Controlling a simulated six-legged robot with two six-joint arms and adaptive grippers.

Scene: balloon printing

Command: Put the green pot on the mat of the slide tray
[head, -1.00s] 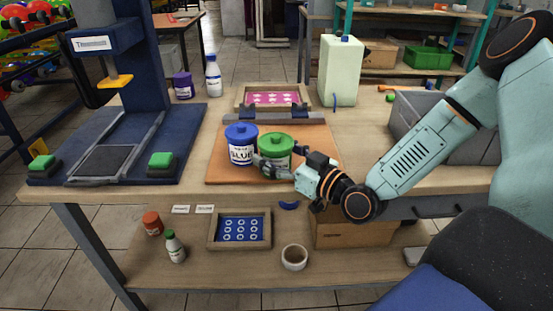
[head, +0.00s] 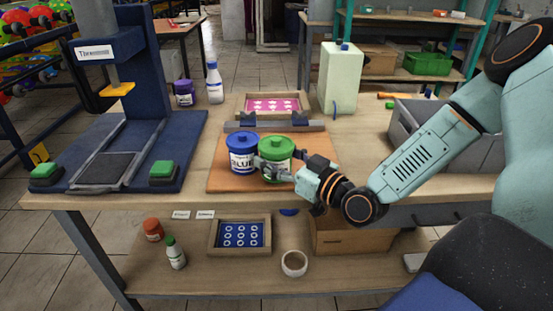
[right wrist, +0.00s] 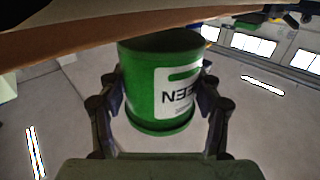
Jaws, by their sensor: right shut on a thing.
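The green pot (head: 278,149) with its green lid stands upright beside the blue pot (head: 242,156) over the orange-brown mat (head: 222,176) of the slide tray. My right gripper (head: 276,168) is shut on the green pot from the front right. In the right wrist view the green pot (right wrist: 160,85) sits between both fingers, its label upside down. Its base is close to the mat's surface; I cannot tell whether it touches. My left gripper is out of view.
A blue press (head: 130,100) stands at left. A pink-screen frame (head: 272,104) lies behind the mat, with a pale green canister (head: 341,78) to its right. A grey bin (head: 440,145) is behind my right arm. A lower shelf holds a blue-screen frame (head: 240,252).

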